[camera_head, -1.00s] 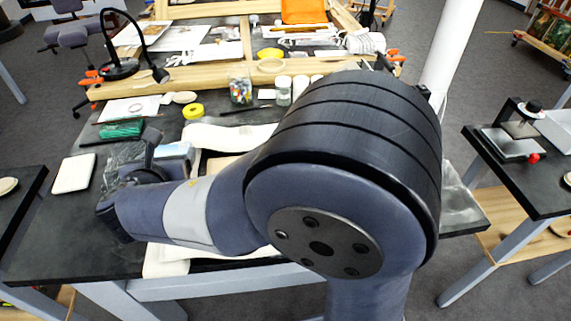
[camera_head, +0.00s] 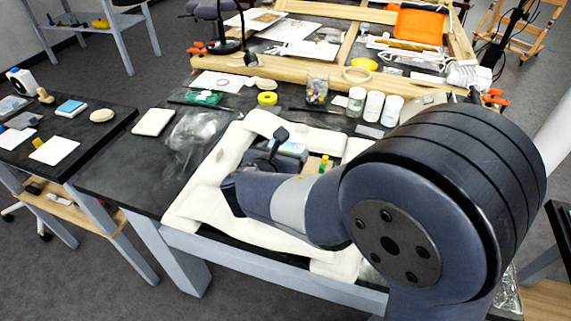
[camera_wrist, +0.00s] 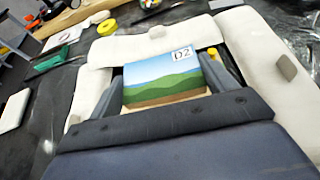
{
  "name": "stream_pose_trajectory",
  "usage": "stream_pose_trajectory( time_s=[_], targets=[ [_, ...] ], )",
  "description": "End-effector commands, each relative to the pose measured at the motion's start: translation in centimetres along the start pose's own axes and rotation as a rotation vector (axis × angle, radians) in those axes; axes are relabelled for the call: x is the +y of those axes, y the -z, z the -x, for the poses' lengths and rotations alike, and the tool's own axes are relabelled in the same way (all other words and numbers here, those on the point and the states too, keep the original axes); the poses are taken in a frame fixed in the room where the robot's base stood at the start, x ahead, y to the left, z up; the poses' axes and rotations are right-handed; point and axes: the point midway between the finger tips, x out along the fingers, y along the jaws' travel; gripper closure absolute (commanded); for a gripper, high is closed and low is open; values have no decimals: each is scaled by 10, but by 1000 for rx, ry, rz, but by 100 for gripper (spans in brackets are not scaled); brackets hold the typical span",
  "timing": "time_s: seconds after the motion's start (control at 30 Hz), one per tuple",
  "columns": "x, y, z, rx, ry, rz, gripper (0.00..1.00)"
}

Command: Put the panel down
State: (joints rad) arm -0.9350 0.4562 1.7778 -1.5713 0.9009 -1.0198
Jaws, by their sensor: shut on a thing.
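The panel (camera_wrist: 165,84) shows in the wrist view as a small landscape, blue sky over green hills, with a white label in its upper right corner. My gripper (camera_wrist: 163,72) is shut on it, one dark finger at each side. White padded bolsters (camera_wrist: 152,44) lie around it. In the head view the bolsters (camera_head: 191,207) form a frame on the dark table (camera_head: 120,165), and my wrist is over them. My arm hides most of the panel there. I cannot tell whether the panel touches anything below.
A white pad (camera_head: 154,122), green bundle (camera_head: 203,97), yellow roll (camera_head: 267,98), jar of coloured bits (camera_head: 317,88) and white-lidded jars (camera_head: 374,106) stand behind the bolsters. A wooden frame (camera_head: 300,78) lies farther back. A second dark table (camera_head: 75,135) stands at left.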

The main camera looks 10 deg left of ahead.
Motion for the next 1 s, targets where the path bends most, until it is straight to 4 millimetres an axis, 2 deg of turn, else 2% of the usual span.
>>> stream_pose_trajectory(
  time_s=[0.1, 0.23, 1.0],
  targets=[
    [0, 19, -8, 3, 1, 5, 43],
    [0, 31, -13, 1, 1, 3, 43],
    [0, 43, -18, 0, 0, 0, 43]
  ],
)
